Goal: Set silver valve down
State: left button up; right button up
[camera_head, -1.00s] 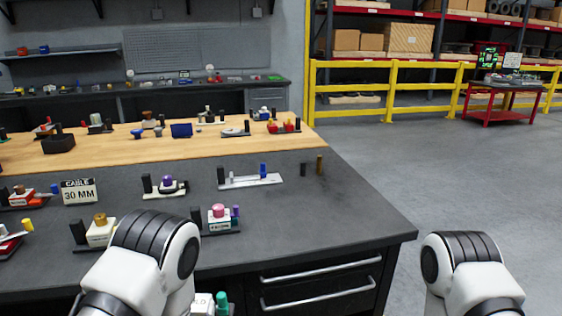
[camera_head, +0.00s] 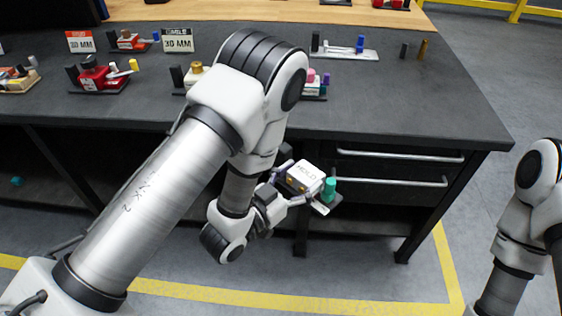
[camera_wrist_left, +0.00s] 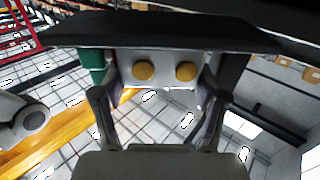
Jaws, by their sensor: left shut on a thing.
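My left gripper (camera_head: 288,188) is shut on a silver-white valve block, the silver valve (camera_head: 307,175). The valve has a label on top that seems to read HOLD, a teal knob (camera_head: 329,187) and a dark and light base. It is held in the air in front of the workbench's drawers, apart from the bench. In the left wrist view the two fingers (camera_wrist_left: 157,100) grip the valve's pale body (camera_wrist_left: 158,68), which shows two yellow-brown round parts, under a dark plate. My right gripper is out of view; only part of that arm shows.
The dark workbench top (camera_head: 420,110) has clear room at its right. A red valve (camera_head: 98,75), a grey fixture with a blue post (camera_head: 345,50), and sign cards (camera_head: 178,41) stand on it. Part of a cream valve (camera_head: 193,75) shows behind my arm.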

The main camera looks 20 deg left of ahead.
aim_at(339, 195)
pick_arm(q)
jog(key=s+d+m+h, duration=0.1)
jog(key=s+d+r+g+h, duration=0.1)
jog(key=d, duration=0.1)
jog(key=s+d+m+g+h, duration=0.1)
jog(key=shift+d+r+m+h, duration=0.2)
jog(key=shift+r+m+h, duration=0.1)
jog(key=shift+r, duration=0.1)
jog(key=shift+w+d+g, duration=0.1)
jog(key=shift+d+g, duration=0.15)
jog(key=shift+g, duration=0.05)
jog(key=w+d+f+m+g+h, duration=0.1)
jog(key=g, duration=0.1)
jog(key=w+d+f+m+g+h, duration=0.1)
jog(key=f+m+g+h, duration=0.1)
jog(key=w+d+f+m+g+h, duration=0.1)
jog(key=w+d+f+m, duration=0.1)
jog(key=shift+w+f+g+h, duration=0.1)
jog(key=shift+g+h, duration=0.3)
jog(key=a+m+g, duration=0.1)
jog(key=g, duration=0.1)
jog(key=a+m+g+h, duration=0.1)
jog(key=s+a+m+g, duration=0.1)
jog(key=g, duration=0.1)
jog(key=shift+m+g+h, duration=0.3)
jog(key=shift+m, duration=0.1)
jog(key=shift+s+a+m+g, duration=0.15)
jog(key=shift+m+g, duration=0.15)
jog(key=shift+g, duration=0.2)
